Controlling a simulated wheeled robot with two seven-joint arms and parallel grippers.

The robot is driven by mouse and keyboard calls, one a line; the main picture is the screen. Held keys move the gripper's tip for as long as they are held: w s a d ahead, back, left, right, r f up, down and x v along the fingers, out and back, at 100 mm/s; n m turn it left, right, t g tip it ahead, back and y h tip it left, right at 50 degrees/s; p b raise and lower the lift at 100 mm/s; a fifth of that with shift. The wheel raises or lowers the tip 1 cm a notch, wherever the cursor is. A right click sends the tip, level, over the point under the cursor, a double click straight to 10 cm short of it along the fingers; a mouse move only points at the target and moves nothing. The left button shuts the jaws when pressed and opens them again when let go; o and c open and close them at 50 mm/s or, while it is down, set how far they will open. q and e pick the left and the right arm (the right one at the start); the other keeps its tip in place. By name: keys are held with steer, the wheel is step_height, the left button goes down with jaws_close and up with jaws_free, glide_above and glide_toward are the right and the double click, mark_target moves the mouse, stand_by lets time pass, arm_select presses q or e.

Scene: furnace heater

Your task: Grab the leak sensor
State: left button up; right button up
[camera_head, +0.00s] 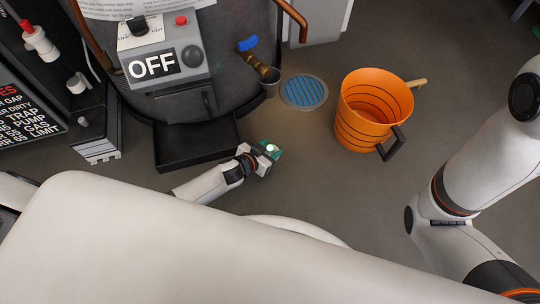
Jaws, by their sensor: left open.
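The leak sensor (272,149) appears as a small green-teal device with a bright white spot, low down near the floor in front of the heater. My left gripper (263,155) is right at it, at the end of my left arm, and its fingers partly overlap the device. The jaws are open. Whether the fingers touch the sensor is too small to tell. My right arm stands at the right, and its gripper is outside the picture.
The heater (225,50) with an OFF control box (165,60) stands behind a black tray (197,150). A brass drain valve (262,68) sticks out above a blue floor drain (304,92). An orange bucket (372,105) stands right of it. Floor between sensor and bucket is clear.

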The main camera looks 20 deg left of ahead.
arm_select(q)
steer(key=shift+w, duration=0.1)
jaws_close()
stand_by(0.3)
